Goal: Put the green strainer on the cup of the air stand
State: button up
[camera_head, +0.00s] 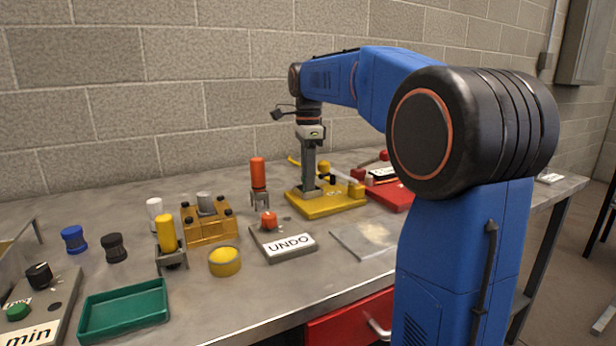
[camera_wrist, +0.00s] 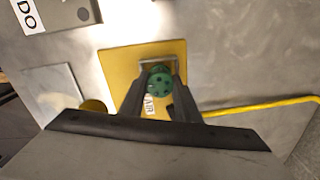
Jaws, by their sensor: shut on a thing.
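The green strainer (camera_wrist: 158,82), a round piece with small dark holes, sits between my two fingertips in the wrist view. My gripper (camera_head: 309,180) is shut on it, pointing down over the yellow air stand (camera_head: 338,206). The stand's yellow plate, with an AIR label, also shows beneath the fingers in the wrist view (camera_wrist: 115,62). A grey metal part (camera_wrist: 158,62) of the stand shows right beside the strainer. The cup is mostly hidden by the strainer and fingers. I cannot tell whether the strainer touches it.
An orange-topped tool (camera_head: 258,175) stands left of the air stand. The UNDO box (camera_head: 285,250) with a red button is in front. A red stand (camera_head: 392,195) is to the right. A grey plate (camera_head: 350,243) lies nearer the front edge. A green tray (camera_head: 122,312) is front left.

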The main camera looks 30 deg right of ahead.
jog(key=shift+f, duration=0.2)
jog(key=shift+s+f, duration=0.15)
jog(key=shift+f, duration=0.35)
jog(key=o, duration=1.1)
jog(key=shift+o, duration=0.2)
notch_tip(320, 180, up, 14)
jog(key=shift+f, duration=0.25)
